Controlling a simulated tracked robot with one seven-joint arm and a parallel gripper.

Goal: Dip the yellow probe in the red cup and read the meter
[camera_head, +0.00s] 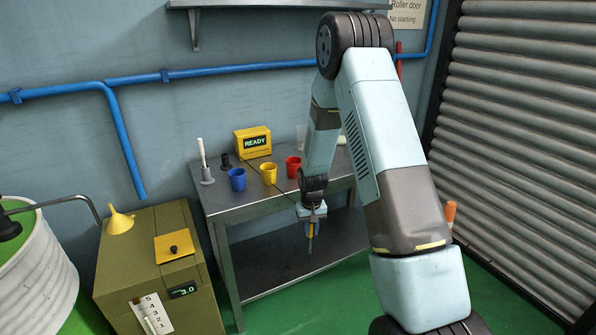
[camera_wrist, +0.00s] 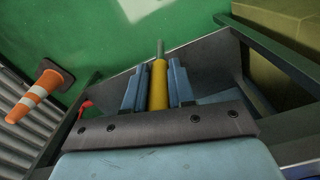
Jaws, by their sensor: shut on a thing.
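My gripper (camera_head: 312,218) is shut on the yellow probe (camera_wrist: 158,86), which lies between its two blue fingers. The probe also shows in the head view, hanging nearly upright with its thin grey tip downward. It appears in front of the table's front edge, below and right of the cups in the picture, apart from them. The red cup (camera_head: 293,166) stands upright on the table, partly behind my arm; its inside is barely visible. The yellow meter (camera_head: 253,141) stands at the back of the table and its display reads READY. A thin dark cable runs from the meter toward my gripper.
A yellow cup (camera_head: 269,174) and a blue cup (camera_head: 238,180) stand left of the red one. An orange cone (camera_wrist: 34,98) stands on the green floor.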

